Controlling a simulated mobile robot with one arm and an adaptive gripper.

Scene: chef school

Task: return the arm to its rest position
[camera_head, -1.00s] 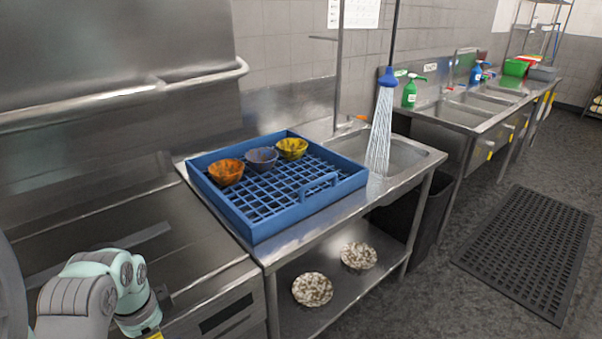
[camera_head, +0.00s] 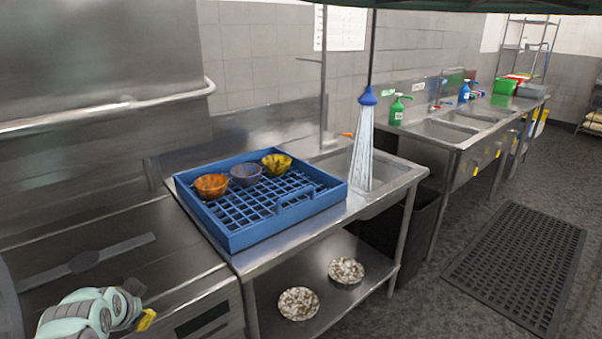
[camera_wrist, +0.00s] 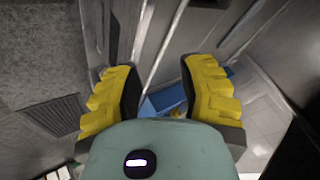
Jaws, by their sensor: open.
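My gripper (camera_wrist: 160,84) shows in the wrist view with its two yellow ridged fingers spread wide and nothing between them. In the head view only a yellow finger part of my gripper (camera_head: 146,320) shows at the lower left. My pale green arm is low at the bottom left corner, in front of the steel counter (camera_head: 75,215). The gripper is left of and nearer than the blue dish rack (camera_head: 240,238), apart from it. In the wrist view the blue rack (camera_wrist: 165,99) shows partly beyond the open fingers.
The rack holds an orange bowl (camera_head: 211,187), a grey-blue bowl (camera_head: 246,176) and a yellow bowl (camera_head: 276,164). Two speckled plates (camera_head: 298,304) (camera_head: 346,271) lie on the shelf below. A blue spray head (camera_head: 368,96) streams water into the sink. A black mat (camera_head: 520,262) covers floor at right.

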